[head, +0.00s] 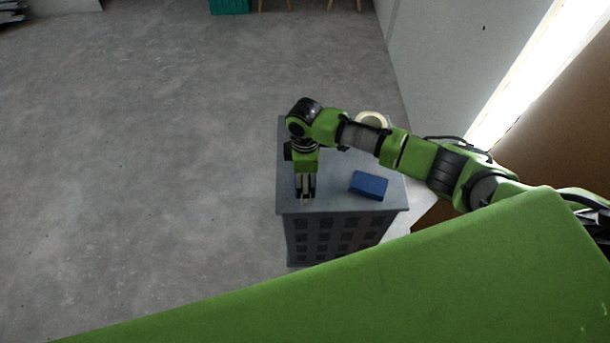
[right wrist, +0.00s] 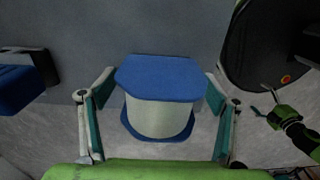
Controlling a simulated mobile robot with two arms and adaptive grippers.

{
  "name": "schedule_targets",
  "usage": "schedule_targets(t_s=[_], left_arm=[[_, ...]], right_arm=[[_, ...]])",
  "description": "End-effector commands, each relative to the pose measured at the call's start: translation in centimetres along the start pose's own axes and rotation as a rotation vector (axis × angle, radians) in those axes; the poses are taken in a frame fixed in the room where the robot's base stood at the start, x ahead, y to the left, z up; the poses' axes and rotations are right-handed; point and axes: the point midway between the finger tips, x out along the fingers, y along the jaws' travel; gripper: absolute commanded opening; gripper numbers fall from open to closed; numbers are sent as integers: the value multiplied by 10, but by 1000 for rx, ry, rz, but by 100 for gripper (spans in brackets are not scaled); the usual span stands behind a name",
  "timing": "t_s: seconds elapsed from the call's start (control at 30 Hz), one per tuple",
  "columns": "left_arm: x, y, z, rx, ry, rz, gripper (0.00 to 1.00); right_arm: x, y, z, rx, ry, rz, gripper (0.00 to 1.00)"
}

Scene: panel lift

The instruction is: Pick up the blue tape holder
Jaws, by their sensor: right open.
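In the right wrist view, the blue tape holder (right wrist: 160,74) has flat blue ends with a pale, rounded body between them. My right gripper (right wrist: 160,80) is open, with one teal-padded finger on each side of the holder. I cannot tell whether either finger touches it. In the head view, my right gripper (head: 306,197) points down over the front left part of the grey cabinet top (head: 335,198). The tape holder is hidden there by the gripper and arm. My left gripper is not in view.
A blue block (head: 369,185) lies on the cabinet to the right of the gripper; it also shows at the left of the right wrist view (right wrist: 18,88). A white roll (head: 372,119) stands near the back, partly behind my arm. Open concrete floor lies left of the cabinet.

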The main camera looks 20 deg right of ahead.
Motion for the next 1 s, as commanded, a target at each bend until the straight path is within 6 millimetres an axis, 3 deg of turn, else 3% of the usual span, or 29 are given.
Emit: schedule_targets(t_s=[0.1, 0.3, 0.67, 0.9, 1.0], left_arm=[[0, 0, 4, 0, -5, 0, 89], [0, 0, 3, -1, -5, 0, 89], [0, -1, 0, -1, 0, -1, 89], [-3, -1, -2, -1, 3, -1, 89], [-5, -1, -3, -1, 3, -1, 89]], right_arm=[[0, 0, 0, 0, 0, 0, 78], [0, 0, 0, 1, 0, 0, 31], [-5, 1, 0, 1, 2, 2, 31], [-35, 2, -1, 0, 4, 4, 31], [-49, -13, -2, -3, 5, 1, 31]])
